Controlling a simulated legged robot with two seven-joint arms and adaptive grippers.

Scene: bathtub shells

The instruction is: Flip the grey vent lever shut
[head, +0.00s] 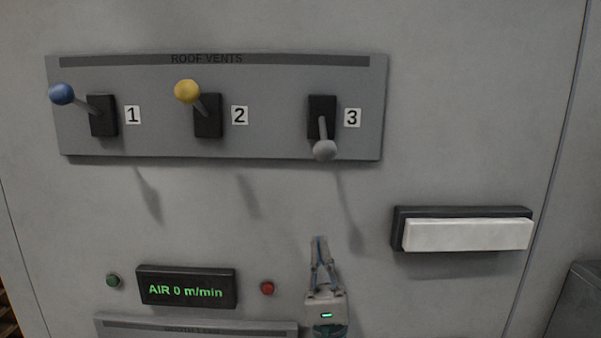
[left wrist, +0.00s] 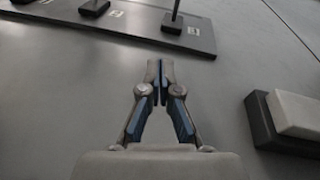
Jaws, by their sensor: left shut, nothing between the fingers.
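The grey vent lever (head: 324,149) is at position 3 on the roof vents panel (head: 265,148). Its arm hangs down from its black base (head: 322,103), with the grey ball knob at the lower end. My left gripper (head: 319,240) is below the grey knob, pointing up, shut and empty, apart from the lever. In the left wrist view my left gripper (left wrist: 159,66) has its fingertips together, below the panel edge. The base of lever 3 (left wrist: 172,22) shows above it; its knob is out of that frame. My right gripper is not in view.
A blue-knobbed lever (head: 62,94) and a yellow-knobbed lever (head: 187,91) both point up. A white bar on a dark mount (head: 467,235) sticks out at right. Below are an air display (head: 187,287), a green button (head: 113,281) and a red button (head: 267,288).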

